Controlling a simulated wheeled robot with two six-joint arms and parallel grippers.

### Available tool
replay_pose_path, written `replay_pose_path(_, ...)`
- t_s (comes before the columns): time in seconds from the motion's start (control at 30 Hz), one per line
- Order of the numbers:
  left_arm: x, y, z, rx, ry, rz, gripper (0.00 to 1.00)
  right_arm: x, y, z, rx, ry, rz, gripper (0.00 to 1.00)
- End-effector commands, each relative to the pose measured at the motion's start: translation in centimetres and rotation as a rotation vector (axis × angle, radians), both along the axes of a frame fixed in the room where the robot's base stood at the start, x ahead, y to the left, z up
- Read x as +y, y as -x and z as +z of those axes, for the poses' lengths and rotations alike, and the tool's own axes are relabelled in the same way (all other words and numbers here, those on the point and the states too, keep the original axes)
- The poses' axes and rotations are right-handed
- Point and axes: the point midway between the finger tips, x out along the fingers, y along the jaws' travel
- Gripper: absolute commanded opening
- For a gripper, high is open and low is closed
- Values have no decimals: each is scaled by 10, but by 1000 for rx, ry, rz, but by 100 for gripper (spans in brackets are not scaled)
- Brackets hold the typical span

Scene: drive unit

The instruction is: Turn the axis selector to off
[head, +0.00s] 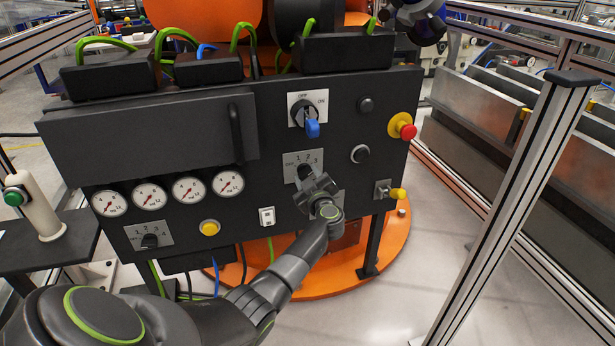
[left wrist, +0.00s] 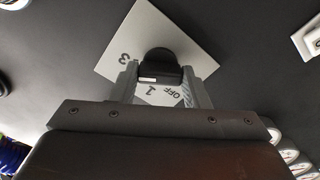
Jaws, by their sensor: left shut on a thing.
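A black rotary selector knob (left wrist: 160,64) sits on a light square plate (left wrist: 187,38) marked OFF, 1 and 3 in the left wrist view. My right gripper is not in view.
A blue-handled OFF/ON switch (head: 311,128) is just above. A red button (head: 407,131) and a yellow-handled switch (head: 397,193) are to the right. Another numbered selector (head: 149,240) is at lower left, below several gauges (head: 189,190). A metal post (head: 520,200) stands at right.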

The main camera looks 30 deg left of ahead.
Motion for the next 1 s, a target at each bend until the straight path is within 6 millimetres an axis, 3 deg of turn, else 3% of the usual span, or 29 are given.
replay_pose_path(0.33,0,0,1,-201,174,3,19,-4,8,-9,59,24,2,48)
replay_pose_path(0.6,0,0,0,-397,341,2,19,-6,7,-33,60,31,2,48)
replay_pose_path(1.0,0,0,-2,-686,588,2,19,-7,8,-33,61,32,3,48)
